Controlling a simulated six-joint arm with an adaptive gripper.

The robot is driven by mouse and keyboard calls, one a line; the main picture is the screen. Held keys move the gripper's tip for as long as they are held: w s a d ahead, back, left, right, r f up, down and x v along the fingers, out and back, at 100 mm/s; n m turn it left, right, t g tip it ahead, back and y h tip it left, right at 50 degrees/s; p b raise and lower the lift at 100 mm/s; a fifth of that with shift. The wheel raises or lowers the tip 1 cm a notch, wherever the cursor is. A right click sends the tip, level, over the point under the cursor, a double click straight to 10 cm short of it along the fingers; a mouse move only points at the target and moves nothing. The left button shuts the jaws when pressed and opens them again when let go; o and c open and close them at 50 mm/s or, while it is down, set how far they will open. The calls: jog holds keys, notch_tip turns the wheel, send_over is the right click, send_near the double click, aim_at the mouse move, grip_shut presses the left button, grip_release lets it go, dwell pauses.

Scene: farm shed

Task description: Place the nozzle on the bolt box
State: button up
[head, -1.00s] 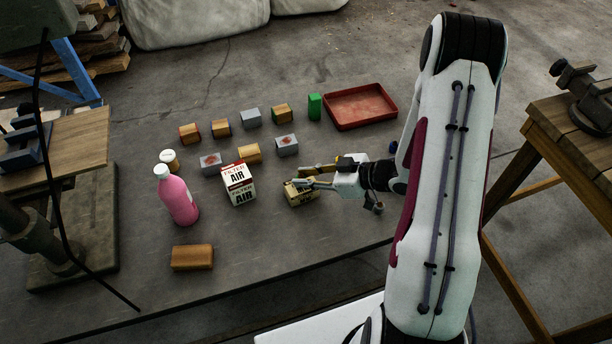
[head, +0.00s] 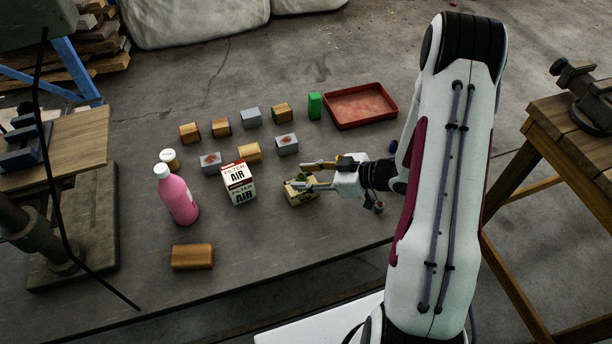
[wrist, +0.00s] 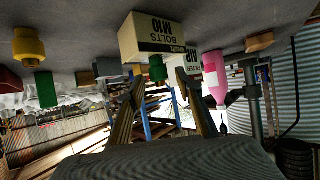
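The bolt box (head: 303,197) is a small cream carton on the table, right of the air filter box. In the wrist view, which is upside down, the bolt box (wrist: 158,36) reads "BOLTS M10". A small green piece, apparently the nozzle (wrist: 157,68), stands on the box's top face and looks in contact with it. It shows only partly in the head view, close by the fingers. My gripper (head: 299,175) is open at the box's top; in the wrist view its fingers (wrist: 163,88) are spread either side of the nozzle, with gaps visible.
The air filter box (head: 238,186) and pink bottle (head: 178,197) stand to the left. Several small blocks, a green block (head: 314,106) and a red tray (head: 327,116) lie farther back. A yellow fitting (wrist: 28,46) shows in the wrist view.

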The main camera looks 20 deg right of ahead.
jog(key=v, duration=1.2)
jog(key=shift+d, duration=0.1)
dwell(0.6)
jog(key=w+d+r+m+t+h, duration=0.1)
jog(key=w+d+r+m+h, duration=0.1)
jog(key=w+d+r+h, duration=0.6)
jog(key=s+r+m+h, duration=0.3)
jog(key=s+r+h, duration=0.1)
jog(key=r, duration=0.8)
jog(key=s+a+r+m+g+y, duration=0.1)
jog(key=s+a+r+m, duration=0.1)
jog(key=s+a, duration=0.7)
jog(key=s+a+r+m+g+y, duration=0.1)
jog(key=s+a+r+m+g, duration=0.1)
jog(key=s+a, duration=0.7)
jog(key=s, duration=0.4)
jog(key=shift+s+r+m+y, duration=0.2)
jog(key=shift+m+y, duration=0.2)
